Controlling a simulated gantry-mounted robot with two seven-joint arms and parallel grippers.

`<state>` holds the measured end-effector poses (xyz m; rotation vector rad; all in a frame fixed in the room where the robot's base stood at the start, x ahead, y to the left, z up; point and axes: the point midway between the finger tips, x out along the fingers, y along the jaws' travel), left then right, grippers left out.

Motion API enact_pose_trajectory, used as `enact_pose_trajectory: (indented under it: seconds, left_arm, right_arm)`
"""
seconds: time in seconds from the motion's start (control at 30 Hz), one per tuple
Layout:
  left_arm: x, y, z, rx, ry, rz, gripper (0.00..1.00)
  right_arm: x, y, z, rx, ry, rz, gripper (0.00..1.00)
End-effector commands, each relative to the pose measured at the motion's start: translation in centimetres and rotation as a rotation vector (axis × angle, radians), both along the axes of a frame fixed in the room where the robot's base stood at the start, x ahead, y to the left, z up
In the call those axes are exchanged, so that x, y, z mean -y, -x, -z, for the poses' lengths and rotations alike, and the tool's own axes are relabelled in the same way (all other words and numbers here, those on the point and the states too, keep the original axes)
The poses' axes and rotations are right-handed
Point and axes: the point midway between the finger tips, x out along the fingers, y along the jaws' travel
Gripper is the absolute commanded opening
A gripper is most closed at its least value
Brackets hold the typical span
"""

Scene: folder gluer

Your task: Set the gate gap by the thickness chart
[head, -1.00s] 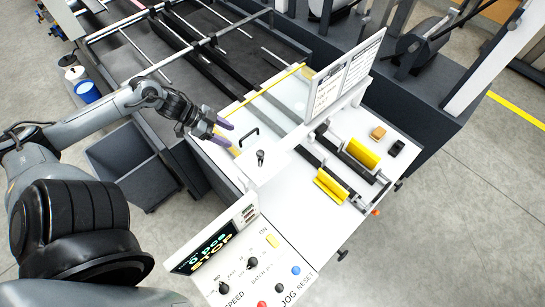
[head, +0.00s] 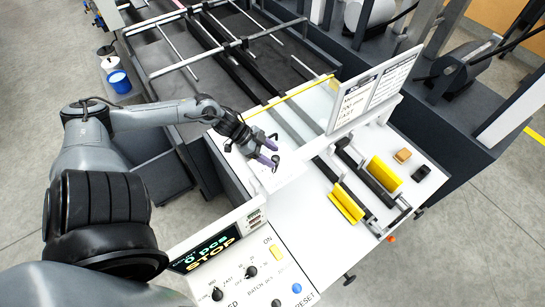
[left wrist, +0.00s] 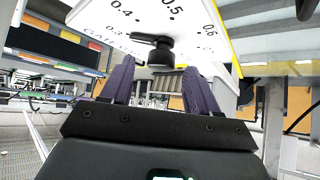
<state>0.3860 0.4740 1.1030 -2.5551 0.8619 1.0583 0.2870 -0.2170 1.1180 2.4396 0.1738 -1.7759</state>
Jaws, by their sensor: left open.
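My left gripper (head: 268,152) is open, with purple fingers, over the white machine top. In the left wrist view its two fingers (left wrist: 160,88) point towards a black knob (left wrist: 160,50) with a pointer, on a white dial plate (left wrist: 195,30) marked 0.4, 0.5 and 0.6. The knob stands just beyond the fingers and is not held. In the head view the knob is largely hidden by the gripper. A white chart board (head: 375,92) with printed text stands upright to the right; its small print is hard to read. My right gripper is not in view.
A control panel (head: 245,270) at the front shows STOP and 0 pcs, with knobs and buttons.

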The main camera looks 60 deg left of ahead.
Motion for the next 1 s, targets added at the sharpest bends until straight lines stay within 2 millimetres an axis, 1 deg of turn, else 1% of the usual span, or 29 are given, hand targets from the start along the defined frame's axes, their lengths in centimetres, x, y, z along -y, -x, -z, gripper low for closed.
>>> enact_pose_trajectory:
  seconds: [0.03, 0.2, 0.57, 0.9, 0.93, 1.0]
  left_arm:
    - [0.17, -0.36, 0.36, 0.002, -0.001, 0.001, 0.6]
    - [0.53, -0.78, 0.99, 0.0, -0.002, 0.0, 0.6]
    - [0.62, -0.89, 1.11, 0.0, -0.002, -0.001, 0.6]
    - [0.64, -0.86, 1.1, 0.0, -0.001, -0.001, 0.08]
    - [0.64, -0.86, 1.1, 0.0, -0.001, -0.001, 0.04]
    - [0.64, -0.86, 1.1, 0.0, -0.001, 0.001, 0.04]
  right_arm:
    - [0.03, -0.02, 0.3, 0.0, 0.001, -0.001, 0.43]
    - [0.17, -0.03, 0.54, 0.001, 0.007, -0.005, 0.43]
    - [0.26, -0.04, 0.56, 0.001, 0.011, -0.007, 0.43]
    - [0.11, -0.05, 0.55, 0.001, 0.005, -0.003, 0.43]
    - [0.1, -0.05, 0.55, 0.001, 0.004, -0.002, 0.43]
    - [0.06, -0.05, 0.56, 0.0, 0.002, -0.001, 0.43]
